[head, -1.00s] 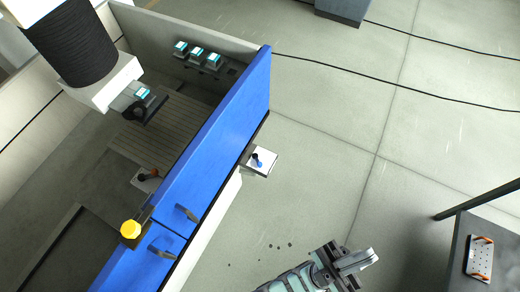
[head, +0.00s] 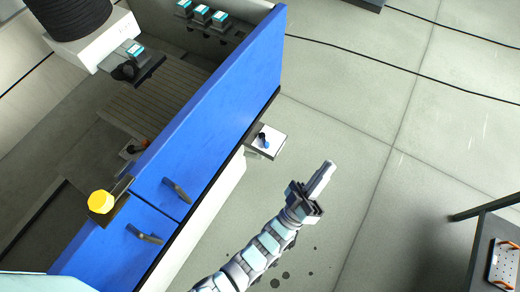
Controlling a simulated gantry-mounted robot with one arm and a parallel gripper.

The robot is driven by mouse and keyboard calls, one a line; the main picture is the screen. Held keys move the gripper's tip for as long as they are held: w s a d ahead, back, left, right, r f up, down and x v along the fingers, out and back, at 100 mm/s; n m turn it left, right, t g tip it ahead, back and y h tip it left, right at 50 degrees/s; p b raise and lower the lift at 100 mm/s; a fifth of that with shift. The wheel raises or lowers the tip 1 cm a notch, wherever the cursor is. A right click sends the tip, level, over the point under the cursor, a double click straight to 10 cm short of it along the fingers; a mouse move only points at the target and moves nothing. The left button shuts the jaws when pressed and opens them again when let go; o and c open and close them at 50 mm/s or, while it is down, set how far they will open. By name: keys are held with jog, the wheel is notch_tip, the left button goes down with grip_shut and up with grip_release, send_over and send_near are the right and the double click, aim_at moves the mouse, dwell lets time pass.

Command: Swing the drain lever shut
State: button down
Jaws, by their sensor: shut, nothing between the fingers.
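A small lever with a blue handle and a dark pivot (head: 264,140) sits on a white plate (head: 275,139) that sticks out from the outer side of the blue-walled tank. A second small lever with an orange part (head: 138,146) sits inside the tank, partly hidden by the blue wall. No label shows which one is the drain lever. My gripper (head: 327,170) is shut and empty. It is over the open floor, to the right of the white plate and a little lower in the picture, apart from both levers.
The blue tank wall (head: 215,105) has dark handles (head: 176,190) and a yellow knob (head: 101,202) by its lower end. A dark bench with an orange-handled tray (head: 505,262) stands at lower right. Black cables (head: 400,72) cross the floor. Dark spots (head: 282,278) mark the floor.

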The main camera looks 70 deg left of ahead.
jog(key=s+a+f+n+g+b, duration=0.4)
jog(key=a+f+b, duration=0.3)
jog(key=f, duration=0.8)
jog(key=s+a+f+n+g+y+b, duration=0.1)
jog(key=s+a+f+n+g+b, duration=0.3)
jog(key=a+f+b, duration=0.4)
jog(key=s+a+f+n+g+y+b, duration=0.1)
jog(key=s+a+f+n+g+b, duration=0.3)
jog(key=f, duration=1.8)
jog(key=s+a+n+b, duration=0.1)
jog(key=a+n+b, duration=0.2)
jog(key=a, duration=0.1)
jog(key=shift+s+a+f+g+b, duration=0.35)
jog(key=shift+s+g, duration=0.05)
jog(key=shift+w+d+b+x, duration=0.35)
jog(key=shift+b+x, duration=0.25)
jog(key=shift+x, duration=1.55)
jog(key=shift+w+d+b+x, duration=0.35)
jog(key=shift+b+x, duration=0.3)
jog(key=shift+x, duration=1.5)
jog(key=shift+w+d+b+x, duration=0.25)
jog(key=shift+w+b+x, duration=0.25)
jog(key=shift+x, duration=1.7)
jog(key=shift+r+n+p, duration=0.3)
jog(key=shift+n+p, duration=0.1)
jog(key=shift+p, duration=0.25)
